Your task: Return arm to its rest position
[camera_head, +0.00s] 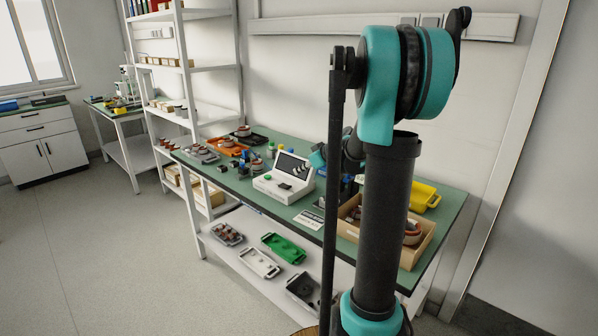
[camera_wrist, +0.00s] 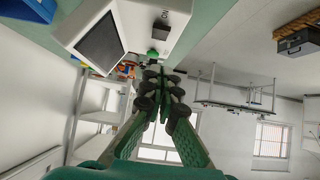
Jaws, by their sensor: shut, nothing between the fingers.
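My arm rises in the foreground of the head view as a dark column with teal joints and bends over at the top. Its far end shows partly behind the upper arm, above the green-topped workbench (camera_head: 453,212). In the wrist view my gripper (camera_wrist: 162,80) points away from the camera. Its two green fingers with dark pads come together at the tips, shut and empty. In the head view the fingers are too small and covered to make out.
A white tester (camera_head: 284,180) with a dark screen stands on the bench; it also shows in the wrist view (camera_wrist: 150,20). A cardboard box (camera_head: 417,250) and yellow bin (camera_head: 425,196) lie to its right. A white shelf rack (camera_head: 210,68) stands behind. Floor at left is clear.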

